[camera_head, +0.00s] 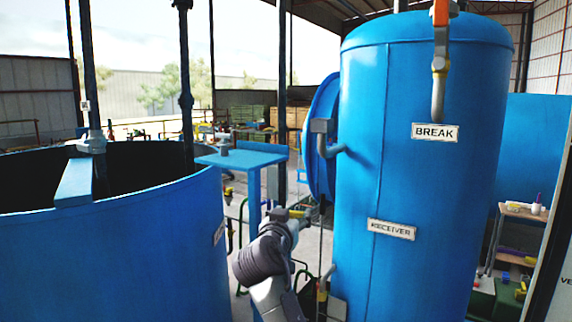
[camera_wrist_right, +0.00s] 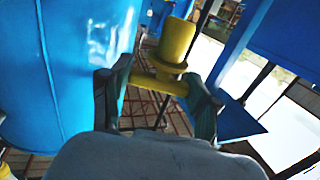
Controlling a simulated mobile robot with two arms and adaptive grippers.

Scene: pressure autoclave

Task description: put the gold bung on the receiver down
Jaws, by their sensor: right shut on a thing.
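The receiver (camera_head: 430,130) is a tall blue tank at the right, with a RECEIVER plate and a BREAK plate. In the right wrist view my right gripper (camera_wrist_right: 160,98) is shut on the gold bung (camera_wrist_right: 175,45), a yellow stepped piece with a wide flange. In the head view the bung is small and partly hidden by the gripper. My left gripper is not in view.
A large open blue vessel (camera_head: 110,250) fills the left. A blue stand (camera_head: 243,157) with a small grey piece on it is between vessel and receiver. A bench (camera_head: 522,214) is at the right.

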